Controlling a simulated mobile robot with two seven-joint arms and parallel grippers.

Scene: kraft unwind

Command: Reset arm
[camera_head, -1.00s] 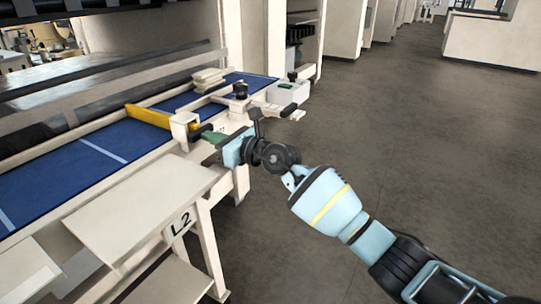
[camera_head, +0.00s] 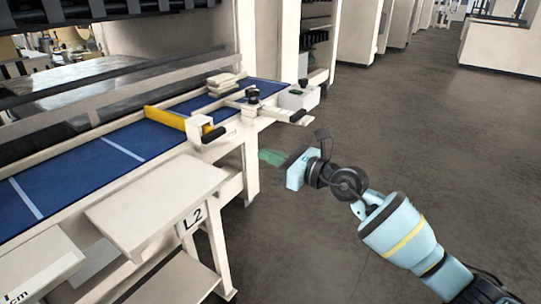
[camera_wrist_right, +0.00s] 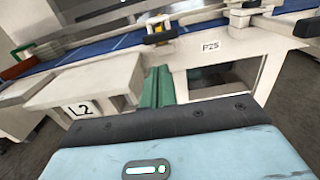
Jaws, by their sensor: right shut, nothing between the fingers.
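My right arm comes in from the lower right in the head view. Its gripper (camera_head: 272,158) has green fingers that are shut with nothing between them. It hangs in free air just right of the machine's front leg and below the table's front edge, apart from both. In the right wrist view the shut green fingers (camera_wrist_right: 158,88) point toward the machine's front, between the L2 shelf and the P25 panel. My left gripper is not in view.
The cream L2 shelf (camera_head: 155,205) juts out at the front. A P25 label (camera_wrist_right: 210,46) marks the frame. The grey floor (camera_head: 420,130) to the right is open.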

